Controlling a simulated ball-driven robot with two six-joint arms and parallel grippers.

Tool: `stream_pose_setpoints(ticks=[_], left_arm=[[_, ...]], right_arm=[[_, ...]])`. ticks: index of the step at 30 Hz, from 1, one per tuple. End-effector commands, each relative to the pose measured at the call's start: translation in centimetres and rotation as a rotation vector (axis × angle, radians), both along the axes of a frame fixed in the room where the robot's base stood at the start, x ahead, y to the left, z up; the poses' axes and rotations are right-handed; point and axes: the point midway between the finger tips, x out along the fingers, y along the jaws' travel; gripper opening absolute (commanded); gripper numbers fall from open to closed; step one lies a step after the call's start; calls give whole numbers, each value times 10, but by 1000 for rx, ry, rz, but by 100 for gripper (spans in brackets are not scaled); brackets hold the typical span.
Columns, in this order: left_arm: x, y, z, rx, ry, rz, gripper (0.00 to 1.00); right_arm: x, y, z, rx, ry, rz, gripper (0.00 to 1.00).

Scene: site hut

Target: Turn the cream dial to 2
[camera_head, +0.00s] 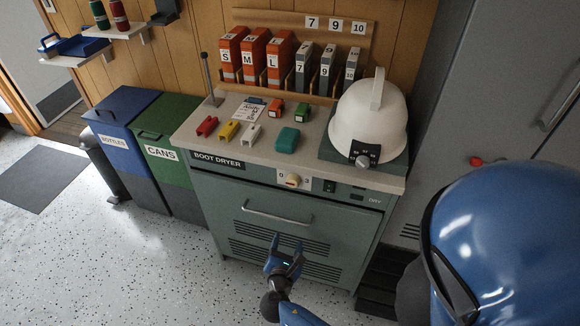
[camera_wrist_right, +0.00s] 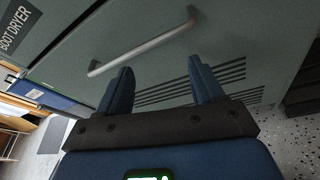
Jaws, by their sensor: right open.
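The cream dial (camera_head: 292,180) is on the front panel of the green boot dryer (camera_head: 225,215), with the figures 0 and 3 readable beside it. Its pointer setting is too small to tell. My right gripper (camera_head: 288,242) is open and empty in front of the dryer door, below the dial and apart from it. In the right wrist view my right gripper's two fingers (camera_wrist_right: 160,85) stand apart, facing the door and its bar handle (camera_wrist_right: 140,47). The dial is not in the wrist view. My left gripper is not in view.
A dark switch (camera_head: 329,186) sits right of the dial, and the door handle (camera_head: 276,214) lies below it. Blue and green bins (camera_head: 165,155) stand left. Floor at front left is clear.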

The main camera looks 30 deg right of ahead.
Motion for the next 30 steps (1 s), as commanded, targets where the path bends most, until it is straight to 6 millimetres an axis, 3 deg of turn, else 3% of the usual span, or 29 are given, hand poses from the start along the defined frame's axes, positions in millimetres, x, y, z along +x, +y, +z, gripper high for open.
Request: stream_pose_setpoints(ticks=[1, 3, 9, 17, 30], left_arm=[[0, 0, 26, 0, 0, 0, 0], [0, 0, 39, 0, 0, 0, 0], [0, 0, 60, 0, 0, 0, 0], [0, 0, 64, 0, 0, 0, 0], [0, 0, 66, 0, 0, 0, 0]], right_arm=[[8, 1, 34, -82, 11, -11, 67], [16, 2, 60, -192, 27, -32, 67], [27, 6, 107, -387, 52, -84, 67], [37, -2, 120, -448, 61, -109, 67], [80, -53, 119, -446, 61, -109, 67]])
